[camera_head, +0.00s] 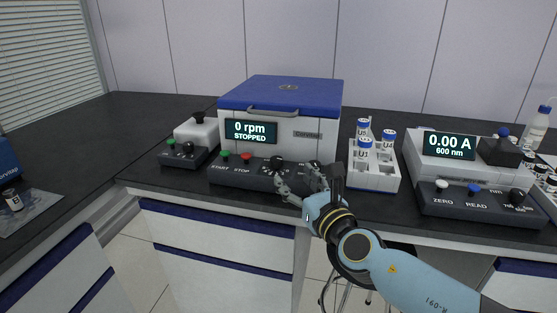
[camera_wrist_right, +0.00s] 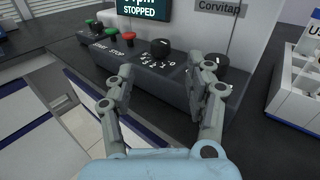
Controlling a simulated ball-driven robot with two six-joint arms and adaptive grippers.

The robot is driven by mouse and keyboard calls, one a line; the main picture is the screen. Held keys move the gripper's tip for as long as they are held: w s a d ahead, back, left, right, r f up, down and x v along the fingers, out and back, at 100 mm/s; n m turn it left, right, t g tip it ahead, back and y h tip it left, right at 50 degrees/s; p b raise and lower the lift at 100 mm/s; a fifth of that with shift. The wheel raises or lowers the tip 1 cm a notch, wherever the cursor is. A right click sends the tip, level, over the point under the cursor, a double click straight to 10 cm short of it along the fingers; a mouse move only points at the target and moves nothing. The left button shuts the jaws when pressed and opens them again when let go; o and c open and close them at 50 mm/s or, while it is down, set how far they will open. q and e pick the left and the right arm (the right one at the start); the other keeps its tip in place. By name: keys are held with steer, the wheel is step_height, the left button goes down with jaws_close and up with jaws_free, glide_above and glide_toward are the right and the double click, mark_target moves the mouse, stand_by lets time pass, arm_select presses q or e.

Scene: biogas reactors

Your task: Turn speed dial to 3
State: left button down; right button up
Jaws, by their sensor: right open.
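The centrifuge (camera_head: 313,108) has a blue lid and a display reading 0 rpm, STOPPED. Its dark control panel (camera_head: 228,175) carries a green START button (camera_head: 226,155), a red STOP button (camera_head: 246,157) and a black dial (camera_head: 277,161). A second black knob (camera_wrist_right: 221,64) is partly hidden behind the right finger; I cannot tell which is the speed dial. My right gripper (camera_head: 299,178) is open and empty in front of the panel. In the wrist view its fingers (camera_wrist_right: 163,76) are apart, short of the dial. My left gripper is out of view.
A small device with a black knob (camera_head: 198,117) stands left of the centrifuge. A white rack (camera_head: 376,180) with several blue-capped tubes stands to its right. A photometer (camera_head: 467,168) reading 0.00 A is further right. The counter's left part (camera_head: 110,135) is mostly clear.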

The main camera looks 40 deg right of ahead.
mark_target(279, 162)
steer(key=w, duration=0.3)
steer(key=w+d, duration=0.1)
steer(key=w, duration=0.5)
steer(key=shift+d, duration=0.4)
jaws_close()
